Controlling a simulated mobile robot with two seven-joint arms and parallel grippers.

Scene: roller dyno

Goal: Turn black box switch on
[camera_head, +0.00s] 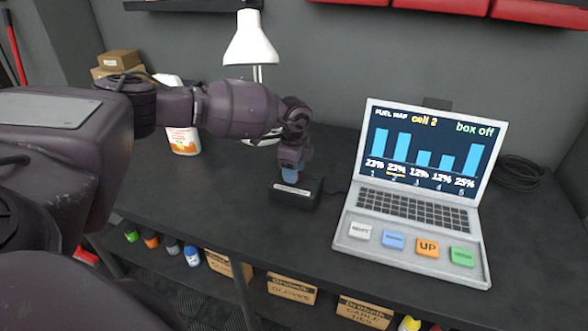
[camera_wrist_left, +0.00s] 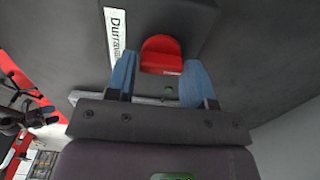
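The black box (camera_head: 296,194) sits on the dark table, left of the laptop, with a pale label strip along its front edge. My left gripper (camera_head: 291,174) is directly above it, pointing down, and hides most of its top. In the left wrist view, the box's red switch (camera_wrist_left: 161,55) lies between the two blue fingertips of my left gripper (camera_wrist_left: 159,62). The fingers stand apart on either side of it; I cannot tell whether they touch it. A white label (camera_wrist_left: 115,37) shows beside the switch. My right gripper is not in view.
A laptop (camera_head: 411,208) stands right of the box; its screen reads "box off" and "cell 2". A white lamp (camera_head: 251,45) and a white bottle (camera_head: 183,140) stand behind my left arm. Coiled cable (camera_head: 518,172) lies at the right. The table front is clear.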

